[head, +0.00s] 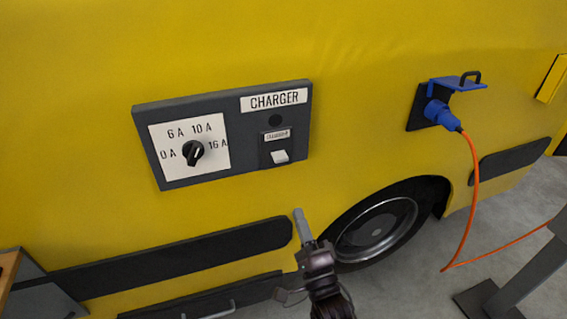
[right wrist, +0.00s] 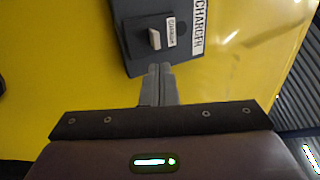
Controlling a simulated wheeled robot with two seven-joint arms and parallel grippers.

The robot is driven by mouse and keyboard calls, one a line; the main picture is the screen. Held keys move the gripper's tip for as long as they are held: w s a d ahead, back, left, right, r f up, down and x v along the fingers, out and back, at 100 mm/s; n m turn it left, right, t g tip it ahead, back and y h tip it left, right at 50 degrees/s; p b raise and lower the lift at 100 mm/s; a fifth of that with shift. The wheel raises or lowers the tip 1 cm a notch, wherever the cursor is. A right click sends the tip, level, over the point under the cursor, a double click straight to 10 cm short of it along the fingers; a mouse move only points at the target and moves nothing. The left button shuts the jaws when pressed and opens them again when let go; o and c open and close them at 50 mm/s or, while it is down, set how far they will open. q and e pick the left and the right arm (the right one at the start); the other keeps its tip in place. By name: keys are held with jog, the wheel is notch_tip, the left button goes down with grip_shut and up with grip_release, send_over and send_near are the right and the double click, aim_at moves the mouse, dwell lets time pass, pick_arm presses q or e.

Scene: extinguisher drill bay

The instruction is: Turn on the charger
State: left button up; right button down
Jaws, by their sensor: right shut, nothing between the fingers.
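The charger panel (head: 240,172) is a dark grey box on the yellow vehicle side. It has a CHARGER label (head: 274,99), a black knob (head: 193,153) on a white 0 A to 16 A dial, and a small white rocker switch (head: 280,156) under a dark round lamp. My right gripper (head: 299,216) is shut and empty, below the panel and apart from it in the head view. In the right wrist view the gripper's fingertips (right wrist: 159,70) point toward the panel, close to the white switch (right wrist: 154,38). My left gripper is not in view.
A blue plug (head: 441,113) sits in a socket with a raised lid at right, with an orange cable (head: 475,190) hanging to the floor. A wheel (head: 378,229) and black trim strips (head: 170,262) lie below the panel. A grey stand (head: 515,275) is at lower right.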

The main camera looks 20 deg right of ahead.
aim_at(277, 152)
jog(key=p+x, duration=0.4)
jog(key=x, duration=0.8)
jog(key=shift+w+r, duration=0.2)
jog(key=shift+w, duration=0.15)
jog(key=shift+w+r, duration=0.1)
jog(key=shift+w, duration=0.5)
jog(key=shift+r, duration=0.1)
jog(key=shift+w+r+p, duration=0.1)
jog(key=shift+r+p, duration=0.15)
jog(key=shift+p, duration=0.45)
jog(key=shift+w+g, duration=0.1)
jog(key=shift+g, duration=0.2)
jog(key=shift+f, duration=0.2)
jog(key=shift+f, duration=0.1)
